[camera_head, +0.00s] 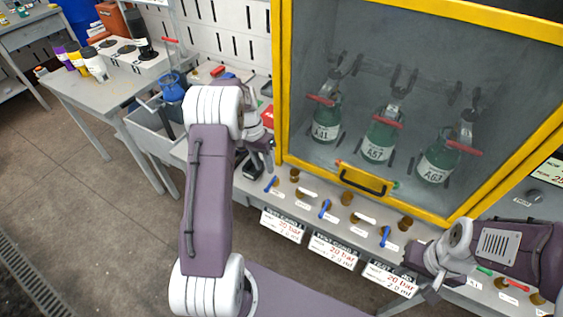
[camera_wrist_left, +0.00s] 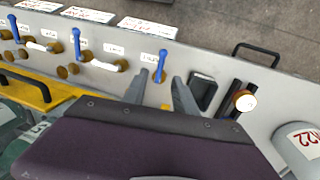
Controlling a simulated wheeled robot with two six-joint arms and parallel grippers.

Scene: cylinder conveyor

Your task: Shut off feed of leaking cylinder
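Three green cylinders with red valve handles stand behind the glass of a yellow-framed cabinet: A41 (camera_head: 326,124), A57 (camera_head: 380,138) and A67 (camera_head: 438,163). I cannot tell which leaks. A valve panel below carries blue levers (camera_head: 271,184), (camera_head: 325,208), (camera_head: 385,236) and white levers. My left gripper (camera_head: 266,158) is above the panel's left end. In the left wrist view its fingers (camera_wrist_left: 160,78) are open, with the end blue lever (camera_wrist_left: 162,60) seen between them, contact unclear. My right gripper (camera_head: 424,284) is beside the panel's right part; its finger gap is unclear.
Printed signs (camera_head: 334,250) hang along the panel's front edge. The cabinet has a black handle (camera_head: 363,182) at its lower edge. A grey side table (camera_head: 90,92) with bottles stands at left.

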